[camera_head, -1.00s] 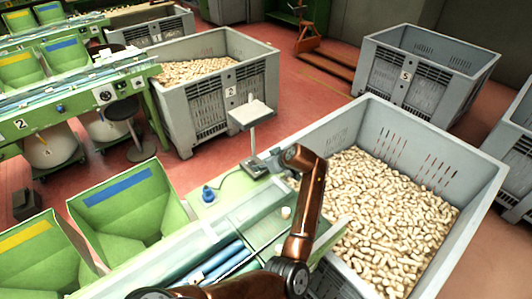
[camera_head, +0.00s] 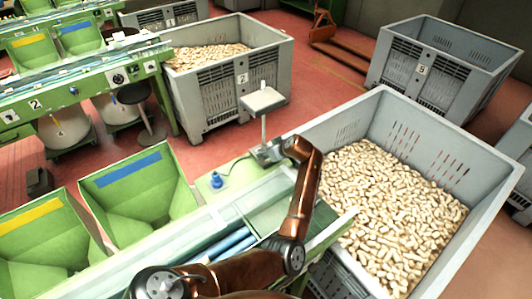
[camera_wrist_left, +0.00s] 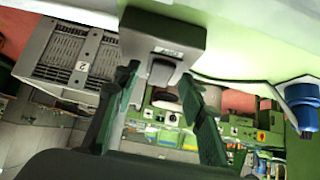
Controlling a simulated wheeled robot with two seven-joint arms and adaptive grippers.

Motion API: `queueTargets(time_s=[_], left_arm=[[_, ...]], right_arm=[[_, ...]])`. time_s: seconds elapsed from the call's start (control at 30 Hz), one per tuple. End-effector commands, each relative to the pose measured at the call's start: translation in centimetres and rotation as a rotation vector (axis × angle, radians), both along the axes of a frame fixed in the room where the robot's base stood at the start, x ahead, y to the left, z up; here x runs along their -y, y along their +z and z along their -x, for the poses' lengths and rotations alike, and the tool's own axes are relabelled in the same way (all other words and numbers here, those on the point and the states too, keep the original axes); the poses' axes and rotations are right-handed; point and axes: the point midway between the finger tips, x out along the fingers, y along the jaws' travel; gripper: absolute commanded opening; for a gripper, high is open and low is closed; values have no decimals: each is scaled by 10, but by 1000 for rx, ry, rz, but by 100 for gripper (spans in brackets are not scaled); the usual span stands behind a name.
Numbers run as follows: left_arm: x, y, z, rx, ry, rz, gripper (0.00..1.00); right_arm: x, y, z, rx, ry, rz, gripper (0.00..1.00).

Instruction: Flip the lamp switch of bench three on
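The bench lamp stands on the green bench's far end, with a pale square head (camera_head: 263,100) on a thin post and a grey base (camera_head: 268,153). In the left wrist view a grey box (camera_wrist_left: 165,30) with a small label carries a dark rocker switch (camera_wrist_left: 163,72). My left gripper (camera_wrist_left: 160,75) is open, its dark fingers on either side of the switch in that view. I cannot tell whether they touch it or which way the rocker is tipped. In the head view my brown left arm hides this gripper. My right gripper is not in view.
A blue knob-like part (camera_head: 216,180) sits on the bench near the lamp; it also shows in the left wrist view (camera_wrist_left: 300,105). A grey crate of corks (camera_head: 450,135) stands close on the right. Green bins (camera_head: 140,195) line the left side.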

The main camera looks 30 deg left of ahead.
Motion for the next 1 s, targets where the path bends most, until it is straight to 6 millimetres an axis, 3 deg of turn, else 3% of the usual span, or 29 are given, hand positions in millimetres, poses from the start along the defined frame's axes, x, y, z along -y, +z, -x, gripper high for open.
queueTargets(time_s=[0.57,0.77,1.0], left_arm=[[1,0,0,-1,-1,0,0],[0,3,0,-5,0,12,0],[-6,13,-2,-62,1,153,0]], right_arm=[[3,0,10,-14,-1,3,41],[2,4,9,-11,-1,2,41],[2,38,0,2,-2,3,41]])
